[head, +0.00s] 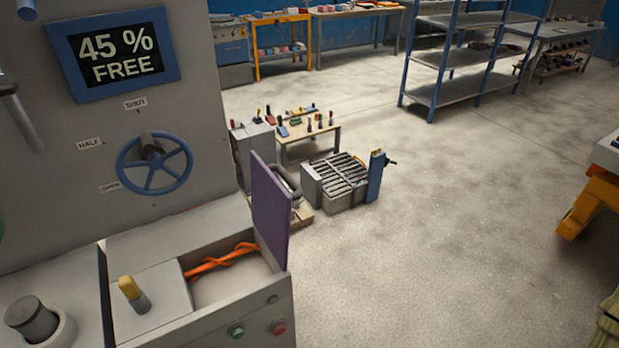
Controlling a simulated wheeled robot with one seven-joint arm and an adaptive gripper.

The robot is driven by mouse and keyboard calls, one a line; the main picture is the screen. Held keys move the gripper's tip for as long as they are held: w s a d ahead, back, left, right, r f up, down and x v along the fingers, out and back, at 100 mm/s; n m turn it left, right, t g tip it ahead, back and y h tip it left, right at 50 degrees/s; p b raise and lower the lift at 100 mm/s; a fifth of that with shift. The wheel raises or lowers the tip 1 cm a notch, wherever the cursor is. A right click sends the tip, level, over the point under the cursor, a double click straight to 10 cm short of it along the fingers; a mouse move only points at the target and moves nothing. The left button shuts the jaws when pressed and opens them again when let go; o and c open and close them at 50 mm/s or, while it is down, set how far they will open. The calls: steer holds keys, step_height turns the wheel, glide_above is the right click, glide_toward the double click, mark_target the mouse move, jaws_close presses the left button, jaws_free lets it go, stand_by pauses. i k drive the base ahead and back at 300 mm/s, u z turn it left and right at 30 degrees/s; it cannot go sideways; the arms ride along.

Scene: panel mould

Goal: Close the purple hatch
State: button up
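The purple hatch (271,212) stands open, roughly upright, at the right edge of a grey machine's lower box. The opening (215,290) beside it is uncovered, and orange cables (222,260) show inside. The hatch's hinge line is hard to make out. My gripper is not in view.
A blue handwheel (154,164) and a "45 % FREE" display (118,54) are on the upright panel. A yellow-topped lever (133,294) stands left of the opening. Green (237,332) and red (279,327) buttons are on the box front. Open floor (420,260) lies right.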

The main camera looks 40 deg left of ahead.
mark_target(272, 204)
steer(key=i, duration=1.7)
steer(key=u, duration=2.8)
steer(key=k, duration=0.8)
steer(key=z, duration=0.5)
